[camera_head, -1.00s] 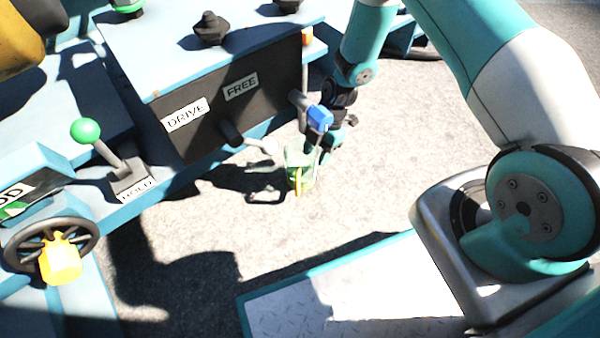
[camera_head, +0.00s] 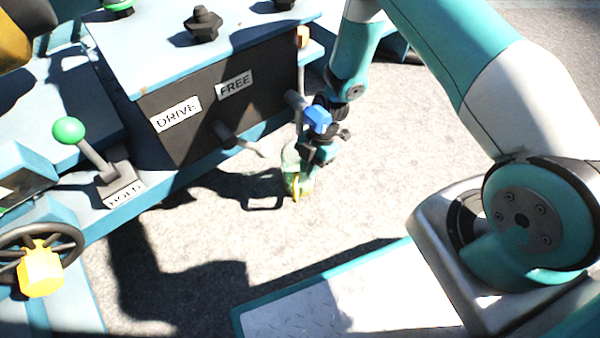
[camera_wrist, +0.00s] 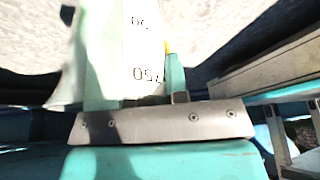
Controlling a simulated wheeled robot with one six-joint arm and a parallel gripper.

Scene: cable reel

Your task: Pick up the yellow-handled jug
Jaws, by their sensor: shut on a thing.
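The jug (camera_head: 290,160) is pale green and see-through, with a yellow handle (camera_head: 296,189), low beside the blue machine in the head view. My gripper (camera_head: 313,158) is at the jug's upper right side, shut on it. The arm hides part of the jug. In the wrist view the jug's pale wall with printed marks, one reading 750, (camera_wrist: 142,45) stands between my fingers, and a bit of yellow (camera_wrist: 168,47) shows beside it. I cannot tell whether the jug touches the ground.
The machine's dark panel (camera_head: 200,125) with DRIVE and FREE labels rises left of the jug. A dark lever (camera_head: 236,140) sticks out close to it, and a blue knob (camera_head: 318,120) is just above. Open pavement (camera_head: 400,150) lies to the right.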

